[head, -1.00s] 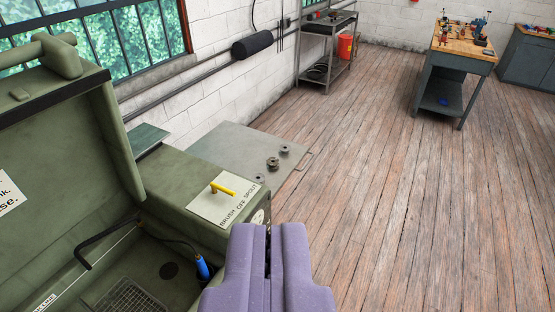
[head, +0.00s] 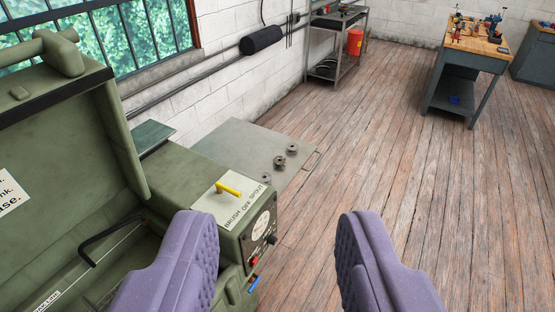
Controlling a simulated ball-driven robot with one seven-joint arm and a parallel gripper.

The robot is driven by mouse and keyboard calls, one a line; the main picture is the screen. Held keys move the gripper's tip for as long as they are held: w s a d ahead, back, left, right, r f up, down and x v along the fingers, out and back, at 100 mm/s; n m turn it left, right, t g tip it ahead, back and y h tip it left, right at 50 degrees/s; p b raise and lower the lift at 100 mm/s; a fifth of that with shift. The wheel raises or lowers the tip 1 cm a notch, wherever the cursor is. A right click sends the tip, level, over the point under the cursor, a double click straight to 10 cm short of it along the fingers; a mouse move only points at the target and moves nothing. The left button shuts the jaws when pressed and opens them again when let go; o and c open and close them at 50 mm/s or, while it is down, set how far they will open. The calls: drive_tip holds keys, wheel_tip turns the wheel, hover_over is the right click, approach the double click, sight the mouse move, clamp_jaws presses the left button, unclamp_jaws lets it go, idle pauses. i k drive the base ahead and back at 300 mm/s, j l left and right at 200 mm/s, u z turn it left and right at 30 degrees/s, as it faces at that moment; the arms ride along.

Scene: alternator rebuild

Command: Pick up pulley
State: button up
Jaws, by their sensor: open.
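Three small round metal parts lie apart on a grey metal table beyond the green washer. The middle one (head: 279,162) is darker and looks stepped, like a pulley; the others lie at the back (head: 293,147) and at the front (head: 267,174). They are too small to tell for certain which is the pulley. My gripper (head: 277,230) has two purple ridged fingers spread wide with nothing between them. It is on the near side of the table, well short of the parts.
The green parts washer (head: 190,170) with its raised lid (head: 60,150) and yellow handle (head: 229,190) stands at left, close to my left finger. The grey table (head: 235,140) adjoins it. Wooden floor (head: 390,150) is clear at right. A workbench (head: 470,55) and shelf (head: 335,50) stand farther back.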

sight(279, 162)
drive_tip(key=i+l+u, duration=0.3)
drive_tip(key=i+l, duration=0.35)
drive_tip(key=i, duration=0.4)
drive_tip(key=i+l+u, duration=0.25)
drive_tip(key=i+l, duration=0.65)
drive_tip(key=i+l+u, duration=0.3)
drive_tip(key=i+l, duration=0.6)
drive_tip(key=l, duration=0.15)
